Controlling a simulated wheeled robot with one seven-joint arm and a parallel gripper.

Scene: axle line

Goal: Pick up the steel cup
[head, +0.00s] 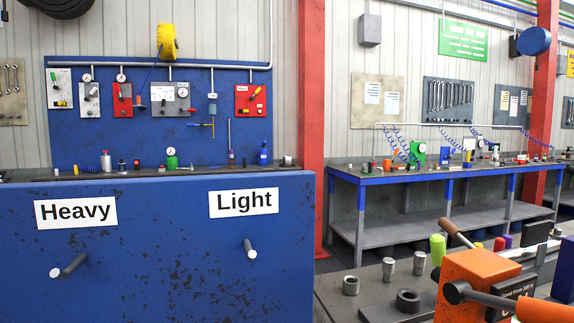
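On the dark bench (335,305) at lower right stand several small metal parts. One upright steel piece (389,270) looks like a cup or sleeve. A similar steel piece (419,263) stands to its right. A short, wide steel ring (351,285) sits to the left, with a dark hole in its top. I cannot tell for sure which of these is the steel cup. My gripper is not in view.
An orange block (470,283) with handles stands right of the steel pieces, and a dark ring (408,301) lies before it. A blue panel (180,255) labelled Heavy and Light, with pegs, fills the left. A blue-framed workbench (440,178) stands behind.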

